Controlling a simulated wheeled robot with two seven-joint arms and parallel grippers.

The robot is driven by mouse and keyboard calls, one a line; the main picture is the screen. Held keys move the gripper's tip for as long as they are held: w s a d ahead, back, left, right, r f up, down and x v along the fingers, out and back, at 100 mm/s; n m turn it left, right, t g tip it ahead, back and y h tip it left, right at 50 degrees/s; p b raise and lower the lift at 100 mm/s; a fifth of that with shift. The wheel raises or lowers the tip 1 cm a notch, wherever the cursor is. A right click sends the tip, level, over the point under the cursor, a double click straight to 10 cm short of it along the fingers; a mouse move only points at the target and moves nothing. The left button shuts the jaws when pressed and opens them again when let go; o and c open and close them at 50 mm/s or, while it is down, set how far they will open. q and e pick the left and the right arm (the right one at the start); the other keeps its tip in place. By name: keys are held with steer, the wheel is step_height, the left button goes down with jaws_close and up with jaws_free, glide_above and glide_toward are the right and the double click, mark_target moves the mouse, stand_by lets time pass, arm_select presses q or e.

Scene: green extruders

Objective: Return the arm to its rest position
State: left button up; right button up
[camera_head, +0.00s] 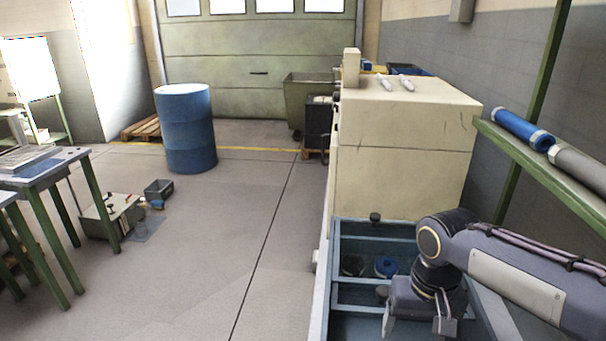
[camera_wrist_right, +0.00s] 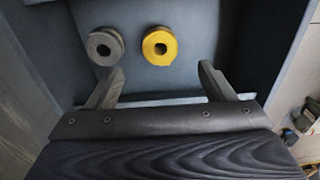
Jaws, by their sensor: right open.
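My right arm (camera_head: 520,270) comes in from the right in the head view. Its gripper (camera_head: 418,325) points down over the blue-grey bin (camera_head: 345,312) and is open, with nothing between its fingers. In the right wrist view the open fingers (camera_wrist_right: 160,85) point toward a grey ring-shaped part (camera_wrist_right: 105,46) and a yellow ring-shaped part (camera_wrist_right: 159,46) on the bin's floor. Both parts lie beyond the fingertips, apart from them. My left gripper is not in view.
A large cream block (camera_head: 405,140) stands behind the bin. A green shelf rail (camera_head: 550,180) with blue and grey cylinders runs along the right. Open floor lies left, with a blue barrel (camera_head: 187,130).

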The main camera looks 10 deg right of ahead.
steer(key=s+r+t+p, duration=0.1)
steer(key=s, duration=0.1)
steer(key=s+r+t+y, duration=0.1)
steer(key=s, duration=0.2)
steer(key=s+a+r+t+y+p, duration=0.1)
steer(key=s, duration=0.2)
steer(key=shift+s+n+p, duration=0.1)
steer(key=shift+n+p, duration=0.2)
steer(key=shift+p, duration=0.05)
steer(key=s, duration=0.1)
steer(key=s+a+t+y+p, duration=0.1)
steer(key=s+a+t, duration=0.1)
steer(key=s, duration=0.1)
steer(key=shift+f+y, duration=0.3)
steer(key=shift+f, duration=0.1)
